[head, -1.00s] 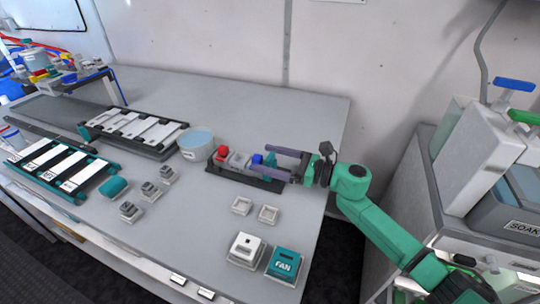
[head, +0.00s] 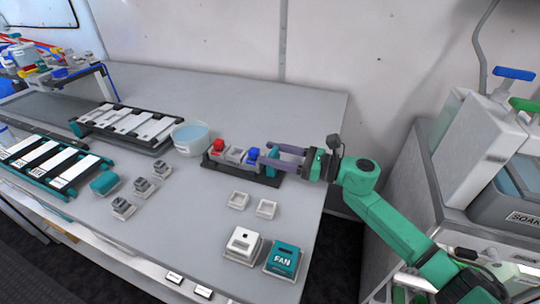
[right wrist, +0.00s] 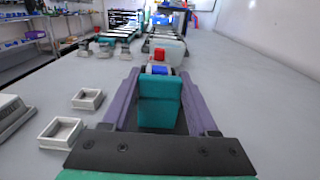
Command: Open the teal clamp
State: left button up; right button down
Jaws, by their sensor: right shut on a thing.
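The teal clamp (head: 272,165) is at the right end of a dark base (head: 213,165) on the grey bench. In the right wrist view the clamp (right wrist: 160,103) is a teal block between my two purple fingers. My right gripper (head: 265,156) reaches in from the right and is shut on the clamp; it also shows in the right wrist view (right wrist: 160,80). The fingers partly hide the clamp in the head view. A blue part (head: 253,155) is just beyond the clamp, then a grey block and a red part (head: 219,146). My left gripper is not in view.
A round tub (head: 191,138) stands left of the base. Two small square trays (head: 238,201) and a teal FAN box (head: 284,258) are nearer on the bench. White containers (head: 480,150) stand on the right. The bench's far right area is bare.

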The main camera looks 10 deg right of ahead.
jog(key=shift+c, duration=1.4)
grip_release()
jog(key=shift+o, duration=0.6)
jog(key=shift+s+d, duration=0.1)
jog(key=shift+d, duration=0.05)
jog(key=shift+s+d+f, duration=0.1)
jog(key=shift+d, duration=0.1)
jog(key=b+v, duration=0.4)
jog(key=v, duration=0.9)
jog(key=shift+s, duration=0.1)
jog(key=shift+s+d, duration=0.3)
jog(key=shift+d, duration=0.15)
